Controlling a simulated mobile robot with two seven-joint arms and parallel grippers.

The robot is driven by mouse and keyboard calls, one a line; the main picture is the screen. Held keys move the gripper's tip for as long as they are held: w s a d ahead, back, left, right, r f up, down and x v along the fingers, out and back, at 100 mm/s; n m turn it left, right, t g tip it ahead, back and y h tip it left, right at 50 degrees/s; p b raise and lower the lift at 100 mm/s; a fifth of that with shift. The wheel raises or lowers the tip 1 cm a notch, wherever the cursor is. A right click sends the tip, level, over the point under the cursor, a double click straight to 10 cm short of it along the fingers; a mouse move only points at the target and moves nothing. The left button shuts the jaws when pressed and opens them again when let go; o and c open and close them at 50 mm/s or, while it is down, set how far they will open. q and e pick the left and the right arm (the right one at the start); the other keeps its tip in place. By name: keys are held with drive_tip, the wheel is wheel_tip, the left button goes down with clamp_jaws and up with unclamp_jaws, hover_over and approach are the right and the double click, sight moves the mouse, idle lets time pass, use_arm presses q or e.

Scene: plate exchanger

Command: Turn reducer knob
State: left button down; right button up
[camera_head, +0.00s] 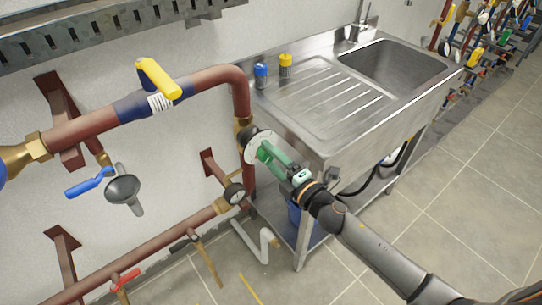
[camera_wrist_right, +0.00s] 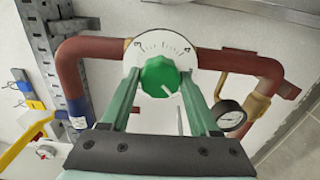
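The reducer knob (camera_wrist_right: 160,77) is green and round, with a white pointer mark. It sits on a white dial plate (camera_wrist_right: 158,46) with a printed scale. The dial plate also shows in the head view (camera_head: 253,147), on the vertical red pipe. My right gripper (camera_head: 269,157) reaches the dial from the lower right. Its two green fingers are spread apart, one at each side of the knob in the wrist view, with gaps showing between. In the head view the fingers largely cover the knob. I cannot tell how deep the fingertips reach. My left gripper is not in view.
A yellow-handled valve (camera_head: 158,78) is on the upper red pipe, and a blue-handled valve (camera_head: 90,182) is at left. A steel sink (camera_head: 318,98) stands close at right. Open tiled floor lies at lower right.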

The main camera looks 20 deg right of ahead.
drive_tip(key=o, duration=0.4)
use_arm(q)
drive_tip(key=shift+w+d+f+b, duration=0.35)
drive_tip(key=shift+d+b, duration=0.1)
drive_tip(key=shift+b, duration=0.4)
use_arm(e)
drive_tip(key=v, duration=1.2)
drive_tip(key=shift+s+d, duration=0.1)
drive_tip(key=shift+s, duration=0.1)
